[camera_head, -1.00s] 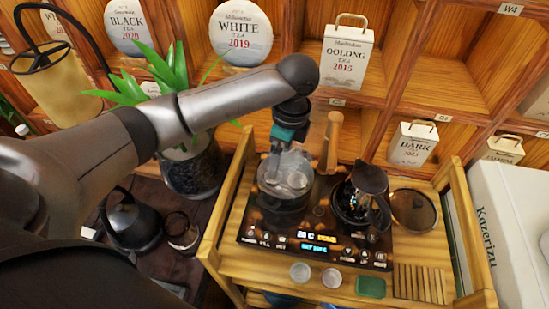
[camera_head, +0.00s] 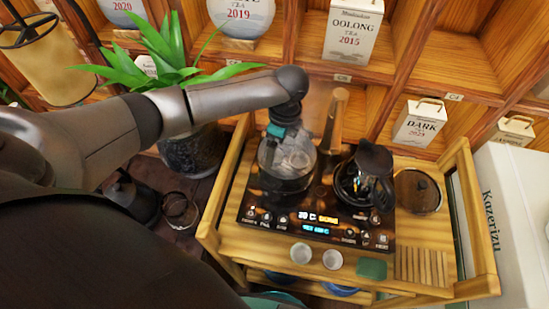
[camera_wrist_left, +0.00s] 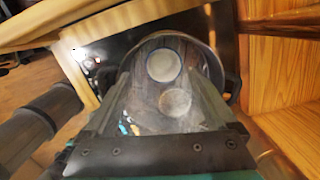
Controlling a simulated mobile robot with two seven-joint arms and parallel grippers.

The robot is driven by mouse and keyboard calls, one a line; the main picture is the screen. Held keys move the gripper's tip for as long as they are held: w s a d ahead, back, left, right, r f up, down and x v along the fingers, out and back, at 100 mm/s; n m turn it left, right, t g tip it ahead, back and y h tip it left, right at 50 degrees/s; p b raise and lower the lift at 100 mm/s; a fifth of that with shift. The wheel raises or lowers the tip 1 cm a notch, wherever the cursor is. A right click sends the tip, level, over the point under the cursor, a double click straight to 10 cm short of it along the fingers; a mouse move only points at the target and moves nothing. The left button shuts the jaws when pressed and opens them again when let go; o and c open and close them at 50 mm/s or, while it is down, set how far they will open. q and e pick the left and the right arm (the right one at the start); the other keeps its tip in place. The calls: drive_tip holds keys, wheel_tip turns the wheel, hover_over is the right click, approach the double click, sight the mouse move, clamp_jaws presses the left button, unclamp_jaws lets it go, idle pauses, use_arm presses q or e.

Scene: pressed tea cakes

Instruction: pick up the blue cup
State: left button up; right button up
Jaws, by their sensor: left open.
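My left gripper (camera_head: 290,158) reaches down at the glass pot (camera_head: 285,190) on the left of the dark cooktop; the pot blurs its fingertips. In the left wrist view the open fingers (camera_wrist_left: 168,85) flank two round cups inside the pot (camera_wrist_left: 217,60). One cup (camera_wrist_left: 163,66) has a bluish rim; the other, paler cup (camera_wrist_left: 175,103) is nearer the gripper base. Neither is visibly held. I cannot tell for sure which is the blue cup. My right gripper is not in view.
The cooktop (camera_head: 275,219) also bears a dark-lidded glass kettle (camera_head: 364,178). Two small pale cups (camera_head: 301,254) (camera_head: 332,259) and a green block (camera_head: 372,269) stand in front. Blue items (camera_head: 341,291) show on the cart's lower shelf. A plant (camera_head: 165,60) stands behind my left arm.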

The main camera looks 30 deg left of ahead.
sight(275, 161)
use_arm(q)
drive_tip(key=shift+w+a+f+b, duration=0.15)
drive_tip(key=shift+f+b, duration=0.05)
drive_tip(key=shift+f, duration=1)
drive_tip(key=shift+w+a+f+b, duration=0.1)
drive_tip(key=shift+a+f+b, duration=0.05)
drive_tip(key=shift+f, duration=1)
drive_tip(key=shift+c, duration=0.3)
drive_tip(key=c, duration=1.2)
